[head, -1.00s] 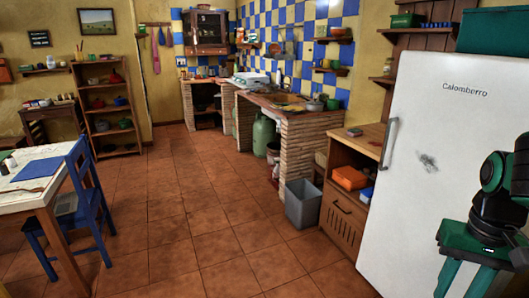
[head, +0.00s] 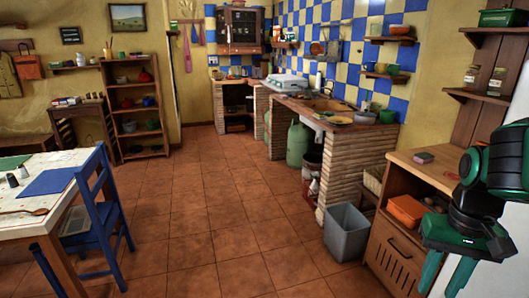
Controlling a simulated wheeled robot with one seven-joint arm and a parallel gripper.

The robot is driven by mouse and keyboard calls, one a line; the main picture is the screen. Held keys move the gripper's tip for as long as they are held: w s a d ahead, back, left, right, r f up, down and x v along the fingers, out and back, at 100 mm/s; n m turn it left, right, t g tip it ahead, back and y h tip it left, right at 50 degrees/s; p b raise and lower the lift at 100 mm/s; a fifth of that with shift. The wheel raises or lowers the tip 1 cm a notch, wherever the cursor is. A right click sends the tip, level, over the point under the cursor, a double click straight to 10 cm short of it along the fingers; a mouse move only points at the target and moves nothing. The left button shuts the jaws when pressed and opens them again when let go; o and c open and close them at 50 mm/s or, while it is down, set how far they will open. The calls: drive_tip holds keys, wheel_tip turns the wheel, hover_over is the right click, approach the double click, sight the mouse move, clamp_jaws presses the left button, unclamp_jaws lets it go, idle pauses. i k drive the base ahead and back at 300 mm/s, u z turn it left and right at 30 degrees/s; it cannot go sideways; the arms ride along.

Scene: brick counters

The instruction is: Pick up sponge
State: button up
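A small block, pinkish-red with some green, looks like the sponge (head: 424,158). It lies on top of the wooden cabinet (head: 448,172) at the right of the head view, near the back left part of its top. My gripper (head: 441,284) hangs at the lower right, pointing down, in front of the cabinet and nearer to me. Its two green fingers are apart with nothing seen between them. The gripper and arm hide the right part of the cabinet.
An orange box (head: 407,210) sits on the cabinet's open shelf. A grey bin (head: 346,232) stands on the floor left of the cabinet, by the brick counter (head: 353,178). A blue chair (head: 100,205) and white table (head: 40,195) are at left. The tiled floor between is clear.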

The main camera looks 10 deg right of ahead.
sight(422, 158)
drive_tip(key=i, duration=1.15)
drive_tip(key=z, duration=0.6)
drive_tip(key=i, duration=1.65)
drive_tip(key=z, duration=0.5)
